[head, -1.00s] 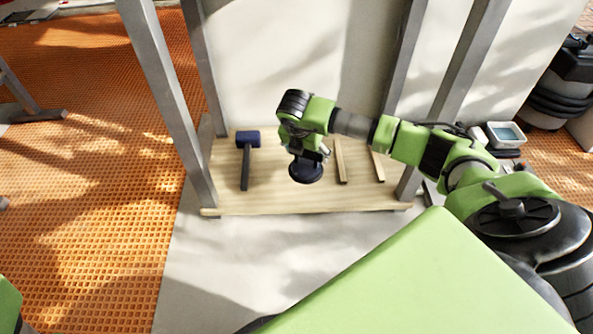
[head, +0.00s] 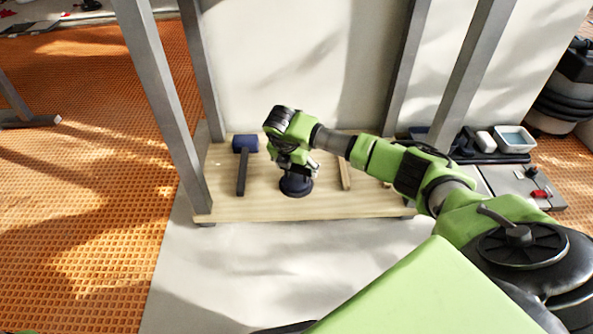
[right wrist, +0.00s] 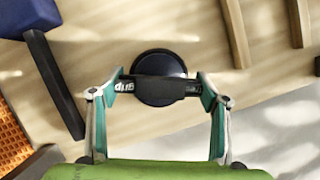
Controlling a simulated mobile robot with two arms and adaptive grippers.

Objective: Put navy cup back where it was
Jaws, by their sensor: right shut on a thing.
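The navy cup (head: 296,187) is a round dark suction cup with a black handle. In the right wrist view its disc (right wrist: 160,66) shows beyond the handle, which spans between the two fingers. My right gripper (head: 298,170) is shut on this handle, with the cup beneath it, disc downward. The cup is over the middle of the wooden shelf board (head: 220,208); I cannot tell whether it touches the board. My left gripper is out of view.
A navy-headed mallet (head: 245,144) lies left of the cup. A wooden bar (head: 345,177) lies to its right. Grey posts (head: 165,105) frame the shelf. A tray (head: 514,138) and a red item (head: 539,194) are at the right. Bare board lies between mallet and cup.

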